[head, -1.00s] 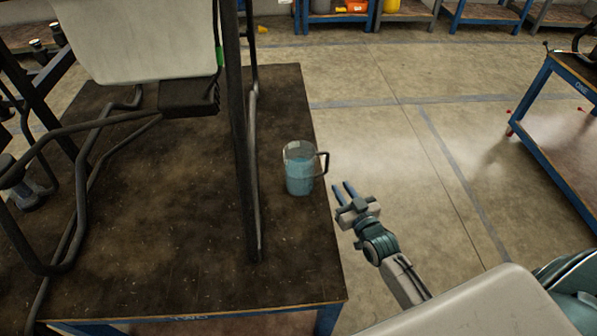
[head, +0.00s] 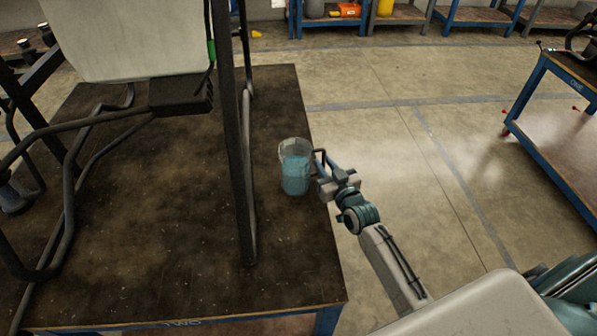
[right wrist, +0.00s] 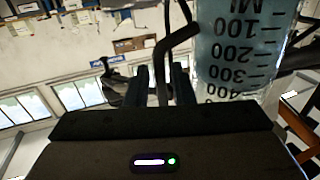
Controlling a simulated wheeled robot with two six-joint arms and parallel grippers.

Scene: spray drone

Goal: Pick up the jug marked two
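A clear jug (head: 296,172) with blue liquid stands upright near the right edge of the dark table, with its handle (head: 319,156) towards the right. The table's front edge is marked TWO; no such mark shows on the jug. My right gripper (head: 322,168) is at the handle. In the right wrist view the jug (right wrist: 240,45) shows a printed ML scale, upside down. There the dark handle (right wrist: 164,52) runs down between the two fingers of my right gripper (right wrist: 163,80), which look apart. Contact with the handle cannot be told. My left gripper is not in view.
The table (head: 180,270) also bears a black tubular frame (head: 236,150) with a white tank (head: 125,40), left of the jug. Another blue-legged table (head: 537,85), marked ONE, stands at the right. Open floor (head: 420,170) lies between the tables.

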